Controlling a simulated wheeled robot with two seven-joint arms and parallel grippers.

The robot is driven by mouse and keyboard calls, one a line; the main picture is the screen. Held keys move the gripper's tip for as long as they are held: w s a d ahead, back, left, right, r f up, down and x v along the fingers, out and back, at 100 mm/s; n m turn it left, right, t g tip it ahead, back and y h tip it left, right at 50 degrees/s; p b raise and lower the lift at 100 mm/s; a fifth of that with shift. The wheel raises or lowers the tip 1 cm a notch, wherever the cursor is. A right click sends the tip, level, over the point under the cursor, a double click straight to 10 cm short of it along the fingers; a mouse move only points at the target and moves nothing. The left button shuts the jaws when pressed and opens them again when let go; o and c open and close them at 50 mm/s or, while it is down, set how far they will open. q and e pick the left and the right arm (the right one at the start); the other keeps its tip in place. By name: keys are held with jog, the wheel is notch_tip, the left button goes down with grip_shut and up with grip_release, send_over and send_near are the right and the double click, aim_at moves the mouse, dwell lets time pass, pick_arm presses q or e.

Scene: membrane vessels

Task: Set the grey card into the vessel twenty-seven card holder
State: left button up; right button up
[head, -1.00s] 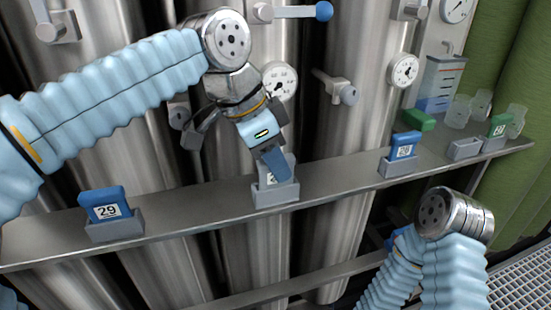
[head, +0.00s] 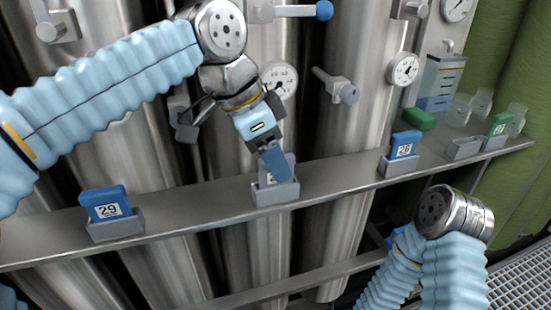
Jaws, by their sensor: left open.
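The grey card (head: 290,166) stands upright in the middle grey holder (head: 275,195) on the shelf. Its label is partly hidden behind a blue fingertip, so I cannot read its number. My left gripper (head: 274,160) reaches down from the upper left, with its fingertips at the card's upper part. It is open; the far finger is hidden, and I cannot tell whether the fingers touch the card. My right arm shows at the lower right, but its gripper is not in view.
A blue card marked 29 (head: 104,203) stands in a holder at left. Another blue card (head: 405,145), apparently 28, stands right of the middle. An empty holder (head: 464,149), a green card (head: 498,125), a green block (head: 419,119) and clear cups are at far right. Steel vessels with valve handles stand behind.

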pick_arm(q)
jog(key=p+v, duration=0.3)
jog(key=v, duration=0.9)
jog(key=shift+a+r, duration=0.1)
jog(key=shift+r, duration=0.05)
